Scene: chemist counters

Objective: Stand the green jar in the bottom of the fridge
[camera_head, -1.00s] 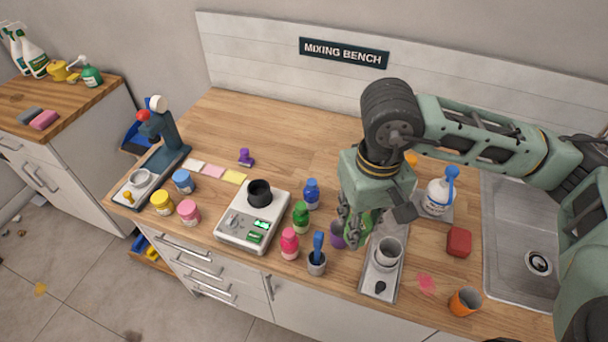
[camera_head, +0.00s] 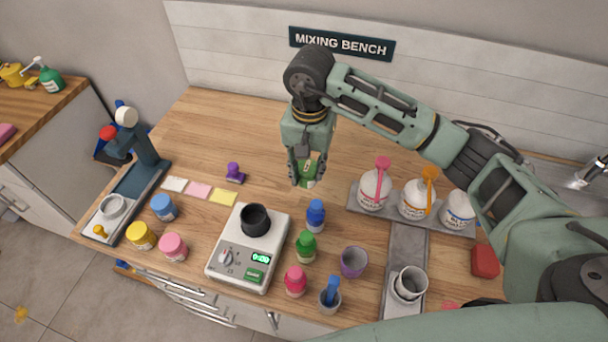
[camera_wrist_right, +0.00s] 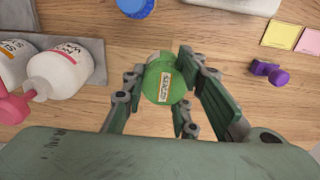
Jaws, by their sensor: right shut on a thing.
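A green jar (camera_head: 309,169) with a pale label is held in my right gripper (camera_head: 304,176) over the back middle of the bench. In the right wrist view the round green top of the jar (camera_wrist_right: 166,84) with its label sits between the fingers of the right gripper (camera_wrist_right: 160,88). That gripper is shut on the jar. In the head view the fingers and wrist hide part of the jar. I cannot tell its exact height above the wood. The fridge is in neither view. My left gripper is not in view.
White bottles (camera_head: 417,199) stand on a grey tray to the right of the jar. A scale (camera_head: 222,262) with a black cup, small capped bottles (camera_head: 316,216) and a purple cup (camera_head: 354,262) stand in front. Bare wood (camera_head: 235,130) lies at the back left.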

